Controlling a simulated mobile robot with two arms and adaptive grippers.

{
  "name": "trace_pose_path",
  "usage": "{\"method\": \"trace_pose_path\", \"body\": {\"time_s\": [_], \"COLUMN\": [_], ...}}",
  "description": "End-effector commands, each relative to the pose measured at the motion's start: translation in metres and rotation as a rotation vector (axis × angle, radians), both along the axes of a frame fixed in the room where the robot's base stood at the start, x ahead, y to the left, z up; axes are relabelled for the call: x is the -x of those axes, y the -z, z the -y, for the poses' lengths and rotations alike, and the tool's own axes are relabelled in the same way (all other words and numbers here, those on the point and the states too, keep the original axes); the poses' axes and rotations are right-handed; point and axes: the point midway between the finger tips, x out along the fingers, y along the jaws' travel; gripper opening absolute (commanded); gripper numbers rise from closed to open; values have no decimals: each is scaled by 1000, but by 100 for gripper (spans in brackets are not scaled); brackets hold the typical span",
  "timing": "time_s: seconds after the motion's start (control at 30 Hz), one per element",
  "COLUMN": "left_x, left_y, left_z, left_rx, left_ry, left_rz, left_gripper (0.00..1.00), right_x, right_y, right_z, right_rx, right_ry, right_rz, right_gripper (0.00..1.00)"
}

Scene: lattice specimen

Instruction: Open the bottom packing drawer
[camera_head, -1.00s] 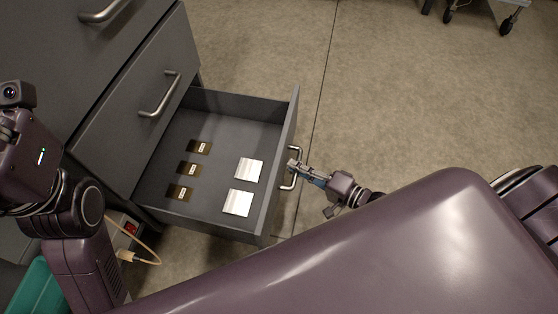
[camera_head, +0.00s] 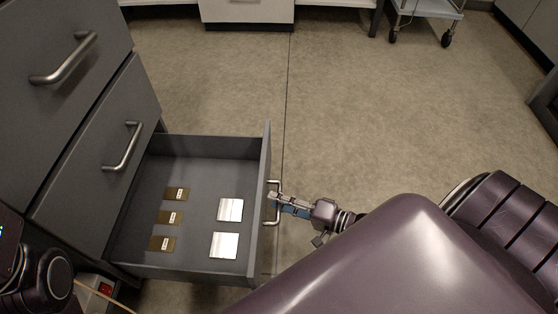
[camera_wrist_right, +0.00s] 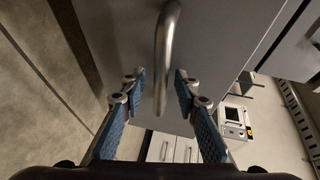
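The bottom packing drawer (camera_head: 258,215) is pulled well out of the grey cabinet, its inside showing. Its bar handle (camera_head: 276,219) is on the front face. My right gripper (camera_head: 276,199) is at this handle, coming from the right. In the right wrist view, the handle (camera_wrist_right: 166,45) runs between the two fingers (camera_wrist_right: 160,88), which stand apart with gaps on both sides. My left gripper is out of view; only part of my left arm shows at the lower left.
Several flat pieces lie in the drawer: dark labelled ones (camera_head: 168,217) and silvery ones (camera_head: 224,245). Two closed drawers with handles (camera_head: 122,148) sit above. The floor (camera_head: 380,130) to the right is clear. A wheeled cart (camera_head: 430,10) stands at the far back.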

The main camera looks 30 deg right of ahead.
Motion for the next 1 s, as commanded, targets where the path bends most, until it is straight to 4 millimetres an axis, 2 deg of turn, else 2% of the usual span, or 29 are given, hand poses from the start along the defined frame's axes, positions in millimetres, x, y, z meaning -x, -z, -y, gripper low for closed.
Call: {"method": "trace_pose_path", "body": {"time_s": [0.17, 0.27, 0.7, 0.83, 1.0], "left_x": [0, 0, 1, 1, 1], "left_y": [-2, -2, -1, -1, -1], "left_z": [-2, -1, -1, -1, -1], "left_rx": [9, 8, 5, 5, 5], "left_ry": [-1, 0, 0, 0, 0], "left_rz": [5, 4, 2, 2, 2], "left_gripper": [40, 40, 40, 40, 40], "right_x": [2, 9, 83, 95, 101], "right_y": [0, -1, -16, -20, -22], "right_z": [1, 6, 49, 57, 61], "right_rx": [0, 1, 2, 1, 0], "right_ry": [0, 0, -2, 0, 0], "right_rz": [0, -3, -4, -2, 0], "right_gripper": [29, 29, 29, 29, 29]}}
